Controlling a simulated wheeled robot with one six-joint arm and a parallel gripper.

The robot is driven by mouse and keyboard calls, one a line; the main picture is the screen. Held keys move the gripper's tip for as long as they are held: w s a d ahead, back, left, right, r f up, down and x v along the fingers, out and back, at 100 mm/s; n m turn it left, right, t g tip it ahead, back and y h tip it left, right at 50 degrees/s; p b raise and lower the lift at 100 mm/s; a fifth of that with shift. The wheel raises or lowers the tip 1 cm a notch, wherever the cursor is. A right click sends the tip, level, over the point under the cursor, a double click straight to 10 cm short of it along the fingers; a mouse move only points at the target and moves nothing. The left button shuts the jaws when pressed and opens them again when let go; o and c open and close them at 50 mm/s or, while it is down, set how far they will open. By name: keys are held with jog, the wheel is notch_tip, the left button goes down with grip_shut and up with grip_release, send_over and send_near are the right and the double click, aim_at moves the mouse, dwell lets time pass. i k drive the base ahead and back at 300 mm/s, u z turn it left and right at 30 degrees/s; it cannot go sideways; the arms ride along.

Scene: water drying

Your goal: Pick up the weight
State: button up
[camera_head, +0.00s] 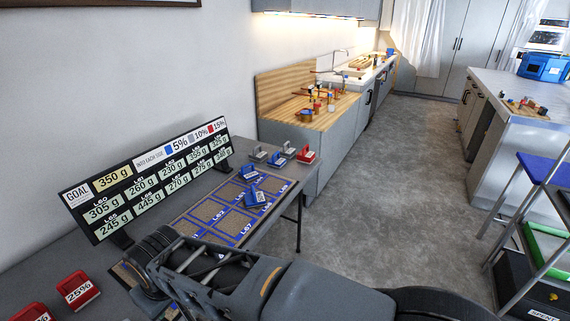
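Several labelled weights with handles stand on the grey table. Two red ones (77,290) are at the lower left, one cut by the frame edge. At the table's far end are grey ones (258,155), a red one (306,155) and a blue one (276,160). Two more blue ones (256,198) lie on or by the blue-lined board (207,212), the nearer one tilted. Which weight is meant is not clear. My gripper (148,276) is low over the near part of the table, right of the red weights. Its fingers are mostly hidden, so its opening is unclear.
A sign (150,180) reading "GOAL 350 g" with several gram values stands along the table's back. A wooden counter (310,115) with small items is beyond the table. A grey island (515,100) and a blue stool (540,166) are right. The floor between is clear.

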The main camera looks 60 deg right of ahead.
aim_at(277, 162)
jog(key=z, duration=0.65)
jog(key=i, duration=0.35)
jog(key=z, duration=2.45)
jog(key=i, duration=2.65)
jog(key=u, duration=4.25)
